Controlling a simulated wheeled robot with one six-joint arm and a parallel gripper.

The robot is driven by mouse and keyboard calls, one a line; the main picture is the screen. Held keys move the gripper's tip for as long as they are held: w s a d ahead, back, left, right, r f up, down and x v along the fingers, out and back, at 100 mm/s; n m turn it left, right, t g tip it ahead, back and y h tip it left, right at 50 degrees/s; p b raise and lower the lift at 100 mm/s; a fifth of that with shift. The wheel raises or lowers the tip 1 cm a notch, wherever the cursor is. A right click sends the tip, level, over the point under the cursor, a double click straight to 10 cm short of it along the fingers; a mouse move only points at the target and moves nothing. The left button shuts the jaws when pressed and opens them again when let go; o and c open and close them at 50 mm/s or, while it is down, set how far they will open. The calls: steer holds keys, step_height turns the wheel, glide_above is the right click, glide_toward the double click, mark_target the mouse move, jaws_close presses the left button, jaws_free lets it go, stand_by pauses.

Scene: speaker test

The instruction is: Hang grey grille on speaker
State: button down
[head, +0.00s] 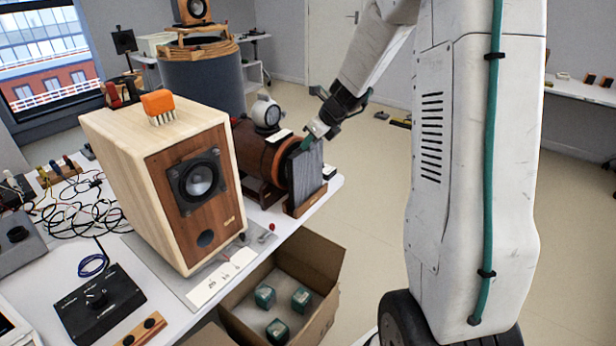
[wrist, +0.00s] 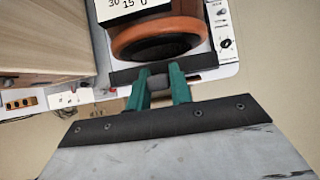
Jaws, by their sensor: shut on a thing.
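The grey grille (head: 306,176) is a dark flat panel standing upright in a wooden rack (head: 310,202) at the right end of the table. My gripper (head: 308,142) reaches down to its top edge and is shut on it. In the wrist view the teal fingers of my gripper (wrist: 159,82) pinch the middle of the grille's dark edge (wrist: 126,76). The speaker (head: 199,190) is a pale wooden box with a brown front, a round driver and a small port, and its front is bare.
A brown drum with an orange rim (head: 277,158) lies right behind the grille. An orange brush (head: 158,106) sits on the speaker. An open cardboard box (head: 325,258) with several teal-and-white cubes stands below the table front. A black control box (head: 98,300) and loose cables lie at left.

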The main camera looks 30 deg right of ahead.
steer(key=shift+a, duration=0.1)
steer(key=shift+r, duration=2.95)
